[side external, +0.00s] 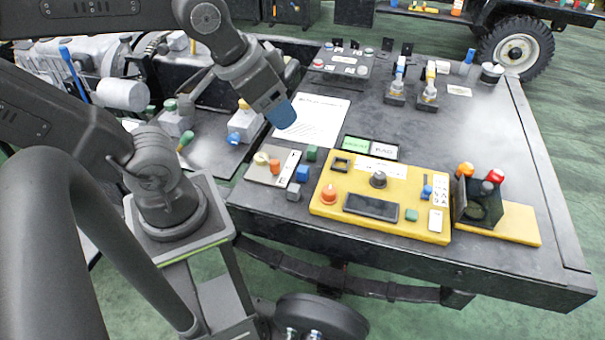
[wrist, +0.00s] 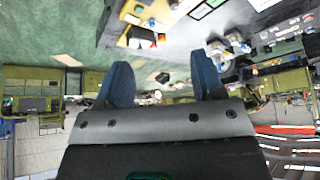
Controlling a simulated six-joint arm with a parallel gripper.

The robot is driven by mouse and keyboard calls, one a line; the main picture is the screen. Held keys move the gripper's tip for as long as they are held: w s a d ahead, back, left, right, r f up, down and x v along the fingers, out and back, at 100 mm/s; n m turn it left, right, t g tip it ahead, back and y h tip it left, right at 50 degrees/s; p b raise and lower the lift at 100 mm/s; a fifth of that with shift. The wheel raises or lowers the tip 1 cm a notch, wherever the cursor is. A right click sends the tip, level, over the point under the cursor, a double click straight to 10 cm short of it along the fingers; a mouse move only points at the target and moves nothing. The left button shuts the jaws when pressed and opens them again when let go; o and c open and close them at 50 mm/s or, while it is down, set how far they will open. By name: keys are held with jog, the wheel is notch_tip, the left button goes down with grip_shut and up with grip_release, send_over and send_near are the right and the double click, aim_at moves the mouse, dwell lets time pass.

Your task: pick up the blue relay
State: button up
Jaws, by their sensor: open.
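A small blue cube (side external: 302,174), which looks like the blue relay, sits on the dark workbench just left of the yellow panel (side external: 340,222) in the side view. A green cube (side external: 312,153) stands behind it and a grey cube (side external: 294,191) in front of it. My gripper (side external: 281,113) hangs above the bench, up and left of the blue cube and apart from it. In the wrist view its two blue fingers (wrist: 163,80) stand apart with nothing held between them. I cannot make out the blue cube in the wrist view.
A beige plate (side external: 258,176) with knobs lies left of the cubes. A dark open box (side external: 480,207) with coloured knobs stands at right. A white sheet (side external: 325,112) lies behind; the bench's right side is mostly clear.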

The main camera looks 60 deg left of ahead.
jog(key=n+g, duration=0.6)
jog(key=n, duration=0.3)
send_over(303, 168)
notch_tip(303, 168, down, 30)
jog(key=shift+w+a+r, duration=0.1)
jog(key=shift+w+a, duration=0.05)
jog(key=shift+f, duration=3)
